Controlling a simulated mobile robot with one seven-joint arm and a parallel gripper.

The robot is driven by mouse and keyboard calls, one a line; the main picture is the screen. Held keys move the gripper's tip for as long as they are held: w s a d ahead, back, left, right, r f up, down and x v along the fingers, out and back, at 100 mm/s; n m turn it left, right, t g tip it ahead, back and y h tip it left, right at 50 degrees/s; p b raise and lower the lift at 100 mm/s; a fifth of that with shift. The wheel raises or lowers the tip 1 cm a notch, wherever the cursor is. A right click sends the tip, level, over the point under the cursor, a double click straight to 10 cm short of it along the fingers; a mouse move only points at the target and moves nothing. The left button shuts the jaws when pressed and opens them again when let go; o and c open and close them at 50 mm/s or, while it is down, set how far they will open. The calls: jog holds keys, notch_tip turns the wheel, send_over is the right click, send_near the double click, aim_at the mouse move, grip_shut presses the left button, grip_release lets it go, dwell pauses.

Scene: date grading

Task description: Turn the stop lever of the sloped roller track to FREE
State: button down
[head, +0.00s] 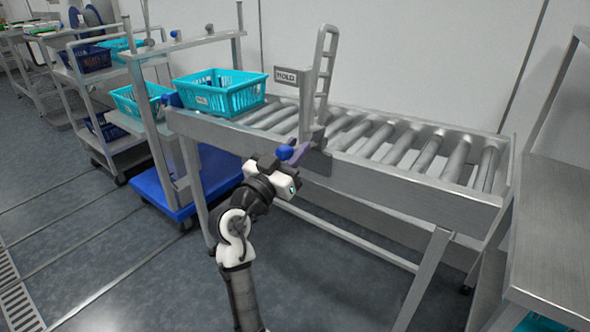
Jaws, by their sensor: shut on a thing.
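The sloped roller track (420,195) runs across the middle of the head view, from upper left to right. A sign (286,76) that appears to read HOLD stands by its upright ladder-like stop gate (324,75). The stop lever's blue knob (284,152) is at the track's near side, below the gate. My gripper (287,160) is at this knob and shut on it; the fingers are small and partly hidden. A turquoise crate (235,100) sits on the rollers at the left end, left of the gate.
The rollers (428,150) right of the gate are empty. A steel table (555,230) stands at the right. A trolley with a blue base (175,198) and shelves holding crates stand at the left. Open floor (90,255) lies at the lower left.

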notch_tip(320, 180, down, 2)
jog(key=b, duration=0.3)
jog(key=t+h+b, duration=0.1)
jog(key=b, duration=0.3)
jog(key=shift+s+a+f+t, duration=0.1)
jog(key=shift+s+f+t, duration=0.05)
jog(key=shift+f+t, duration=0.15)
jog(key=shift+r+t+h+b, duration=0.15)
jog(key=shift+t+h+b, duration=0.15)
jog(key=shift+b, duration=0.6)
jog(key=c, duration=1.5)
grip_release()
jog(key=shift+o, duration=0.2)
jog(key=shift+f, duration=0.2)
